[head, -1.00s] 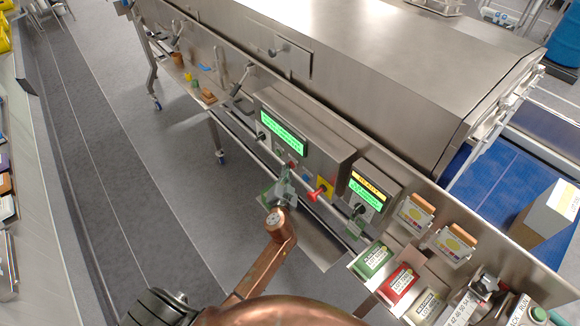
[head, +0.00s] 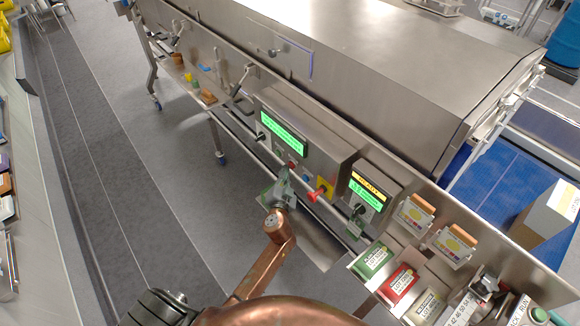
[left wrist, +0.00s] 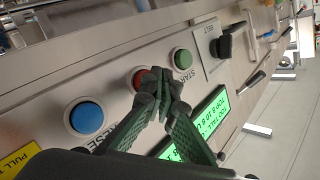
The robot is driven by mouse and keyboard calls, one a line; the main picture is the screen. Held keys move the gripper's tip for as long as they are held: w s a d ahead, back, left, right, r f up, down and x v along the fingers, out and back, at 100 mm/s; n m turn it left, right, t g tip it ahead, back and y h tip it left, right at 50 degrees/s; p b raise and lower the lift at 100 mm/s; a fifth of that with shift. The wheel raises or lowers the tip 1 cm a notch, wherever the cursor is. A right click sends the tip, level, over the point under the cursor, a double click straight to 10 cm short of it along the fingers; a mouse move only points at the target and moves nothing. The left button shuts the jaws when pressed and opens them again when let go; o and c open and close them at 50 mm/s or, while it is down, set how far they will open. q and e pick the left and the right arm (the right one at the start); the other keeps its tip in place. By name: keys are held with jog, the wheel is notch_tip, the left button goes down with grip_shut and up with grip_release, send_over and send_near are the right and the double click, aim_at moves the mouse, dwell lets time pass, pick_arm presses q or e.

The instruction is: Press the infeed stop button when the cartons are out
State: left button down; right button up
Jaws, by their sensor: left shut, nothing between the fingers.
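My left gripper (head: 282,186) is shut and empty in front of the grey control box. In the left wrist view its fingertips (left wrist: 162,86) are together before the red button (left wrist: 141,78) and partly cover it; I cannot tell whether they touch it. The blue reset button (left wrist: 86,117) is to the left and the green start button (left wrist: 182,59) to the right. In the head view the box has a green lit display (head: 283,133), its text too small to read. A white carton (head: 549,214) stands on the blue belt (head: 530,165) at right. The tunnel's inside is hidden. My right gripper is not in view.
A red-and-yellow switch (head: 320,191) sits right of the gripper. A second box with a yellow and green display (head: 366,196) is further right. Labelled blocks (head: 401,284) fill the tray at lower right. The grey floor at left is clear.

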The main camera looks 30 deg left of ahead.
pick_arm(q)
jog(key=shift+s+a, duration=0.15)
jog(key=shift+s, duration=0.25)
jog(key=s, duration=0.1)
jog(key=s+a, duration=0.1)
jog(key=s, duration=0.1)
jog(key=s+a, duration=0.1)
jog(key=shift+s+p, duration=0.35)
jog(key=shift+p, duration=0.05)
dwell(0.6)
